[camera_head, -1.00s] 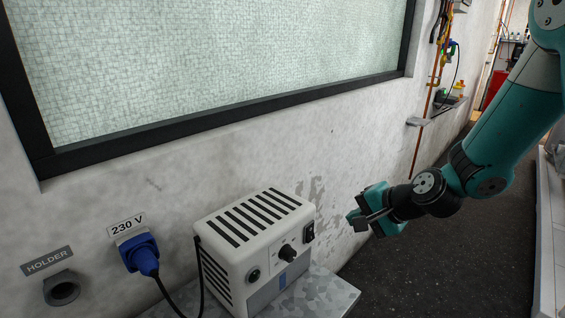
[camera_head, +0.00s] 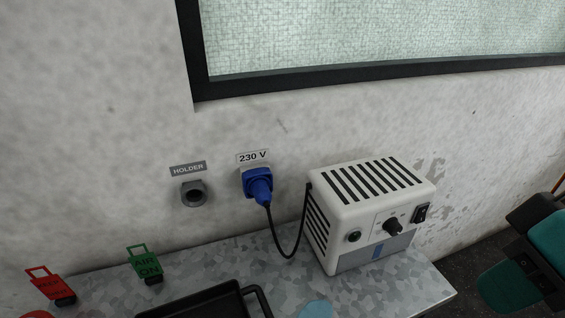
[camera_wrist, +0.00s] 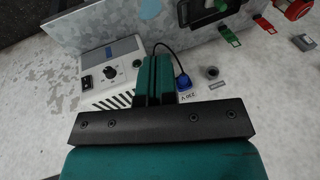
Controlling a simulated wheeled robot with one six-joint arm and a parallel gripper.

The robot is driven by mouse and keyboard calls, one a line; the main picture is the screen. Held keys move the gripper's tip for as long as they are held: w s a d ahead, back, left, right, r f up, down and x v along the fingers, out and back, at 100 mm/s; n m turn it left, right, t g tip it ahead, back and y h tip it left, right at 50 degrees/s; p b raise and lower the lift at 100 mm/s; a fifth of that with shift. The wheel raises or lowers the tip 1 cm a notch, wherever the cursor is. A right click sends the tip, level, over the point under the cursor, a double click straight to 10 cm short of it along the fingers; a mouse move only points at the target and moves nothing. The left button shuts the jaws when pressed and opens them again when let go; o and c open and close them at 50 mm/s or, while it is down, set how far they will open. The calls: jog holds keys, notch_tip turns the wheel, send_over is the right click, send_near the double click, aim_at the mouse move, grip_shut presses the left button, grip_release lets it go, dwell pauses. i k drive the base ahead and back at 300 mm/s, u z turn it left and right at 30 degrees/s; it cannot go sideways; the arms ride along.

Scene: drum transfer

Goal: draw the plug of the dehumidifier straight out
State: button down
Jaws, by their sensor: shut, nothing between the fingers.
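The blue plug (camera_head: 259,188) sits in the 230 V wall socket, under the 230 V label (camera_head: 253,156). Its black cord (camera_head: 288,254) loops down and up to the white dehumidifier (camera_head: 367,205), which stands on the bench. The plug also shows small in the wrist view (camera_wrist: 183,84), just right of my fingers. My gripper (camera_wrist: 155,62) is shut and empty, apart from the plug. In the head view only part of my arm shows at the right edge, and my fingertips cannot be made out there.
An empty holder (camera_head: 194,193) is on the wall left of the socket. Red (camera_head: 50,285) and green (camera_head: 146,263) tags and a black tray (camera_head: 200,303) are at the bench's left. The mottled grey bench (camera_head: 420,275) has free room in front of the dehumidifier.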

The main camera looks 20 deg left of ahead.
aim_at(260, 189)
jog(key=z, duration=1.05)
jog(key=k, duration=0.95)
jog(key=u, duration=1.15)
jog(key=i, duration=0.5)
jog(key=z, duration=0.1)
